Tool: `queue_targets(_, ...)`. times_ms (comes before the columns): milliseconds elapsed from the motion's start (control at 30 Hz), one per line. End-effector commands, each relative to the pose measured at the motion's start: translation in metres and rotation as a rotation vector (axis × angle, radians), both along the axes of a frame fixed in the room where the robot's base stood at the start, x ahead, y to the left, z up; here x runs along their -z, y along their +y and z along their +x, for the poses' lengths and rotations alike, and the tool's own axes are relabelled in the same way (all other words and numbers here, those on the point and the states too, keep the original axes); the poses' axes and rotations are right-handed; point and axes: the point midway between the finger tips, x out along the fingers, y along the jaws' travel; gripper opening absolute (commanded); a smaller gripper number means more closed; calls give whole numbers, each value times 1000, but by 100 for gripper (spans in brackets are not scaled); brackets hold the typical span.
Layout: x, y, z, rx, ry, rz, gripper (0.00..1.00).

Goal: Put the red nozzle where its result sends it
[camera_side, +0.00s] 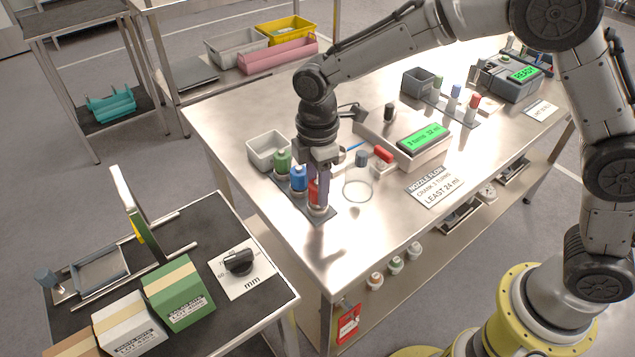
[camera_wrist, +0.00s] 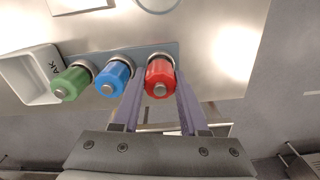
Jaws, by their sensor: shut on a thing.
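The red nozzle (camera_side: 314,194) stands upright at the near end of a dark plate (camera_side: 331,212), beside a blue nozzle (camera_side: 298,178) and a green nozzle (camera_side: 282,161). My gripper (camera_side: 321,182) points down over it, shut on it. In the wrist view the red nozzle (camera_wrist: 161,80) sits between my two fingers (camera_wrist: 160,100), at the plate's right end. A flow tester (camera_side: 408,160) has a green display that appears to read "3 turns 32 ml". A card (camera_side: 434,186) before it reads "NOZZLE FLOW, CRANK 3 TURNS, LEAST 24 ml".
A pale bin (camera_side: 267,150) lies behind the plate; its label is partly readable in the wrist view.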

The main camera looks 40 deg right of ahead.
Motion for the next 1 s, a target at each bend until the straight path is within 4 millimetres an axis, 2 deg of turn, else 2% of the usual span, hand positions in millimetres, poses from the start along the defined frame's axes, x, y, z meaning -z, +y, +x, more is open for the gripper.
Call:
queue_targets(800, 12, 0, 0, 0, 1, 0, 0)
queue_targets(833, 12, 0, 0, 0, 1, 0, 47)
queue_targets(1000, 12, 0, 0, 0, 0, 0, 77)
